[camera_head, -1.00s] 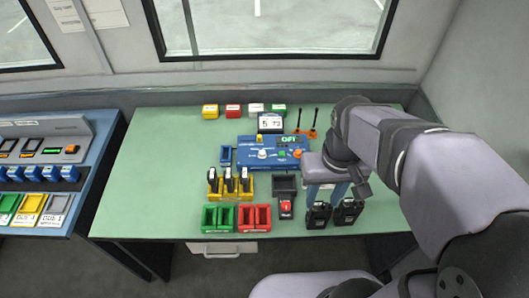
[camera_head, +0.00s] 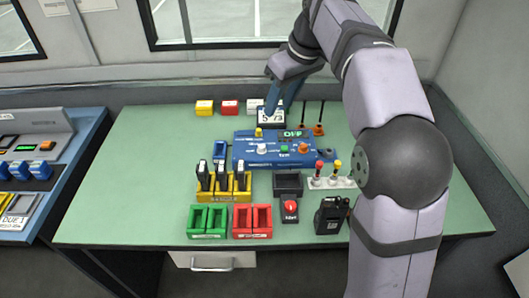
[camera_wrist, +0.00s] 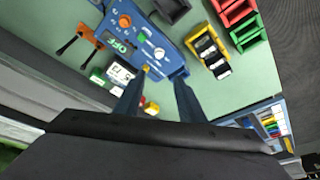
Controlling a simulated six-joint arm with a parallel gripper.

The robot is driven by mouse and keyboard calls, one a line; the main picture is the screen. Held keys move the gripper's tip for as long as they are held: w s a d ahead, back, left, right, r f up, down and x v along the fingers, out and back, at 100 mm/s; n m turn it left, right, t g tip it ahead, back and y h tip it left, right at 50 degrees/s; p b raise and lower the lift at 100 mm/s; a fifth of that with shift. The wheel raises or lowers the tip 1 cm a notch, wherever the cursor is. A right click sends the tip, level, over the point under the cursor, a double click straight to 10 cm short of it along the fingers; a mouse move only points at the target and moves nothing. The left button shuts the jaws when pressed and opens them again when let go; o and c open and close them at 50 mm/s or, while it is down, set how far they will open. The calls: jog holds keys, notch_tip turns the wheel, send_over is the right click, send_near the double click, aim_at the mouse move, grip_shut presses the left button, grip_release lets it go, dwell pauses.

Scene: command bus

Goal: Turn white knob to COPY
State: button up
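The white knob (camera_head: 262,148) sits upright on the left half of the blue panel (camera_head: 245,160). In the wrist view the white knob (camera_wrist: 159,53) lies just beyond my fingertips, clear of them. A yellow knob (camera_head: 258,132) is behind it, and a green button (camera_head: 284,148) and an orange knob (camera_head: 303,148) are to its right. The labels around the white knob are too small to read. My gripper (camera_head: 280,97) is above the back of the panel, near the white display (camera_head: 271,118). In the wrist view its fingers (camera_wrist: 161,76) are apart with nothing held.
Yellow, red and white blocks (camera_head: 204,107) stand at the back. Two dark sticks on orange bases (camera_head: 318,130) are right of the display. Yellow racks (camera_head: 222,194), green bins (camera_head: 207,221), red bins (camera_head: 252,222) and a black device (camera_head: 330,216) are in front. The table's left side is clear.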

jog(key=shift+w+a+n+b, duration=0.7)
jog(key=shift+w+a+b, duration=0.25)
jog(key=shift+w+b, duration=0.3)
send_near(262, 146)
jog(key=shift+y, duration=0.3)
jog(key=shift+d+x, duration=0.15)
jog(key=shift+x, duration=1.75)
jog(key=shift+d+x, duration=0.15)
jog(key=shift+x, duration=1.75)
jog(key=shift+s+f, duration=0.1)
grip_shut()
